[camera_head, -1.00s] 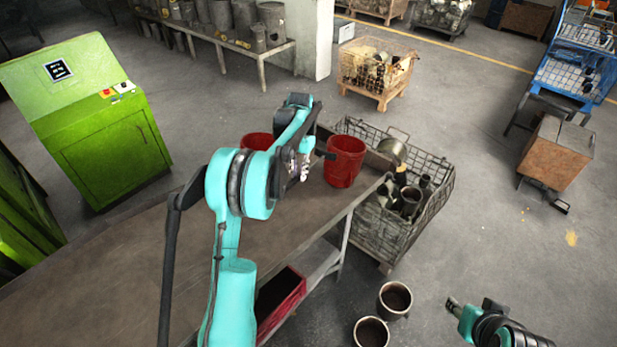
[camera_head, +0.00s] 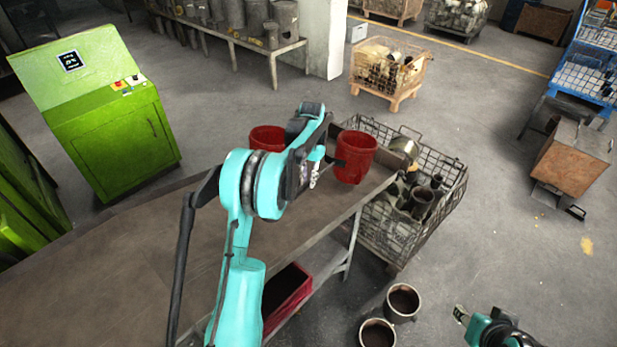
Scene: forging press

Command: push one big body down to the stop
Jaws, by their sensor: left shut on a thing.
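One big red body (camera_head: 356,158) stands upright on the table near its far right end, by a low upright edge. A second red body (camera_head: 266,139) stands to its left, partly hidden by my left arm. My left gripper (camera_head: 335,162) is at the left side of the right-hand red body and is shut on it; the arm and dark finger links hide most of the contact. My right gripper (camera_head: 461,314) is low at the right, over the floor and away from the table; its finger opening is too small to tell.
A wire crate (camera_head: 440,212) with metal parts stands just beyond the table's right end. Two round pots (camera_head: 403,302) stand on the floor in front. A red bin (camera_head: 289,292) sits under the table. A green cabinet (camera_head: 120,145) is at left. The table (camera_head: 160,255) is clear at left.

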